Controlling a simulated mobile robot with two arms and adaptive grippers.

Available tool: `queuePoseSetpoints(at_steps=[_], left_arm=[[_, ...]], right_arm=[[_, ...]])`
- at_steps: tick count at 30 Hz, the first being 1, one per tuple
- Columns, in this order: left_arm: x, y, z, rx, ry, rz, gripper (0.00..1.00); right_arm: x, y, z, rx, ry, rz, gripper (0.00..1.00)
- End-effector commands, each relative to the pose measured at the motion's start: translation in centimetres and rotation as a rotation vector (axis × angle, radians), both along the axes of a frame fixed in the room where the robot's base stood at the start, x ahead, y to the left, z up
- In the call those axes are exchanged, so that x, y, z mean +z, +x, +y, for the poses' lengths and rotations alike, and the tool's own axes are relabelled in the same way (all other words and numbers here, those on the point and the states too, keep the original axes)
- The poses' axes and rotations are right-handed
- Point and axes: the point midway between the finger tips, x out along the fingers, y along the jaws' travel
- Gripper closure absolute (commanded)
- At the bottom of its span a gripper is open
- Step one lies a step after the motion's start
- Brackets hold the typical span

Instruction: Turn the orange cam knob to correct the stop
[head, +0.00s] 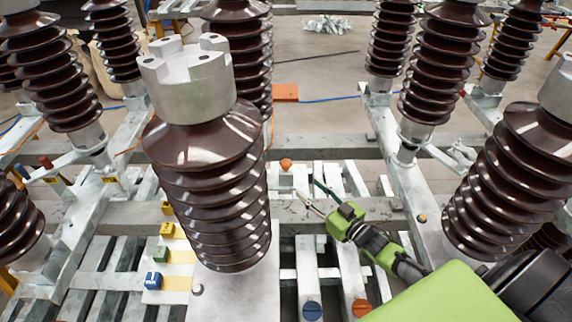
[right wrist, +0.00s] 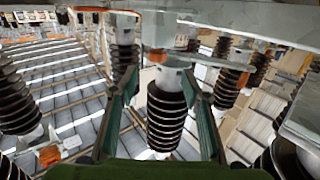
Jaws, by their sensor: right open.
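A small round orange knob (head: 286,165) sits on the pale metal frame near the middle of the head view. A flat orange disc (head: 361,308) with a dark mark lies at the bottom edge, beside a blue disc (head: 312,310); I cannot tell for certain which orange piece is the cam knob. My right gripper (head: 313,193) is open and empty, its fingers pointing up and left, a short way to the right of and below the small orange knob. In the right wrist view, a small orange piece (right wrist: 157,55) shows between and beyond the open fingertips (right wrist: 160,74). My left gripper is not in view.
A large brown ribbed insulator (head: 210,190) with a metal cap stands left of my right gripper. Another insulator (head: 510,175) stands at the right, close to my arm. Blue (head: 153,281), green (head: 161,254) and yellow blocks sit at the lower left.

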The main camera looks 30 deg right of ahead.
Motion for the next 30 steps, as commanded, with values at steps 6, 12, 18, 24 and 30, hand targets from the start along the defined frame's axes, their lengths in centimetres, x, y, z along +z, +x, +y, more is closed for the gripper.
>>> queuePoseSetpoints(at_steps=[6, 12, 18, 24, 30], left_arm=[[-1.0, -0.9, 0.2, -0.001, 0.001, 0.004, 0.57], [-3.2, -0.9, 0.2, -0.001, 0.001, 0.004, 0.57], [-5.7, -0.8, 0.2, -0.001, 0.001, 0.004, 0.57], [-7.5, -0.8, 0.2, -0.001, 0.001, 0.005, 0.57], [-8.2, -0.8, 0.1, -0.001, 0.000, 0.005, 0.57]], right_arm=[[0.4, 1.2, -0.4, 0.003, 0.006, -0.030, 0.57], [0.1, 4.8, 0.3, 0.003, 0.004, -0.032, 0.57], [0.0, 9.1, 1.1, 0.003, 0.004, -0.031, 0.57], [0.1, 12.2, 1.7, 0.003, 0.004, -0.028, 0.57], [0.4, 13.5, 2.0, 0.002, 0.004, -0.026, 0.57]])
